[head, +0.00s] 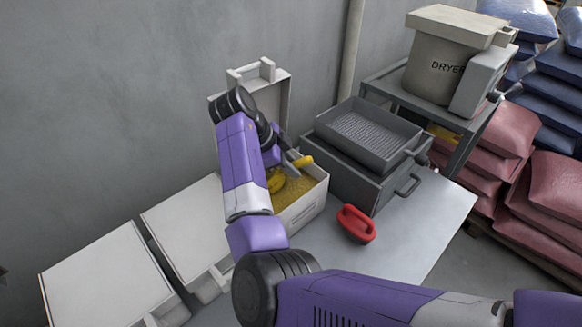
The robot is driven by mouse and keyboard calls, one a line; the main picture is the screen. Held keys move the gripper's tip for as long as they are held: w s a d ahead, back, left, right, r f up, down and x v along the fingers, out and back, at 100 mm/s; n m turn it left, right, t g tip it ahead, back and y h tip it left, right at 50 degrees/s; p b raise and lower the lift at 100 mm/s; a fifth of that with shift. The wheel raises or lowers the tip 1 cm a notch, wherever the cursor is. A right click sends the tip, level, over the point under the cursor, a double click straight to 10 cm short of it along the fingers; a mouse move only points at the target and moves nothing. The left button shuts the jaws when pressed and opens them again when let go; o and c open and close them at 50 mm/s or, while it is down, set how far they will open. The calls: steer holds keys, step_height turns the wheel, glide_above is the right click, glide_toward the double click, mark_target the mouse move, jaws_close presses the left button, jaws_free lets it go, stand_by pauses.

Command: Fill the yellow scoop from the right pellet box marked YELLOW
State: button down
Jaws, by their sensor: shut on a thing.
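The open white pellet box (314,204) holds yellow pellets (296,190), and its lid stands raised behind it. It is the rightmost of the white boxes; I cannot see a YELLOW mark on it. The yellow scoop (276,181) is inside the box, low at the pellets, with its bowl partly hidden by my arm. My gripper (299,161) is over the box and shut on the yellow scoop's handle. My arm hides much of the grip and the box's left side. I cannot tell how many pellets are in the scoop.
Two closed white boxes (106,277) stand to the left. A red scoop (356,224) lies on the grey table (425,215) to the right. A grey sieve tray (368,133) sits on a grey bin behind. A dryer (447,66) and stacked sacks (500,130) stand at the right.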

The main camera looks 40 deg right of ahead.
mark_target(300, 160)
steer(key=shift+t+y, duration=0.5)
steer(key=shift+y, duration=0.1)
steer(key=r+p, duration=0.1)
steer(key=s+d+r+p, duration=0.1)
steer(key=r+p, duration=0.1)
steer(key=r, duration=0.1)
steer(key=shift+s+d, duration=0.2)
steer(key=shift+s+d+r+m+t+y+p, duration=0.1)
steer(key=shift+s+d+r+t+y+p, duration=0.2)
steer(key=shift+r+p, duration=0.3)
steer(key=shift+s+d+r+m+t+y+p, duration=0.15)
steer(key=shift+r+t+y+p, duration=0.2)
steer(key=shift+r+p, duration=0.25)
steer(key=shift+s+d+r+m+t+y+p, duration=0.1)
steer(key=shift+s+d+r+t+y+p, duration=0.2)
steer(key=shift+r+p, duration=0.25)
steer(key=shift+r+t+y+p, duration=0.45)
steer(key=shift+r+p, duration=0.25)
steer(key=shift+r, duration=0.3)
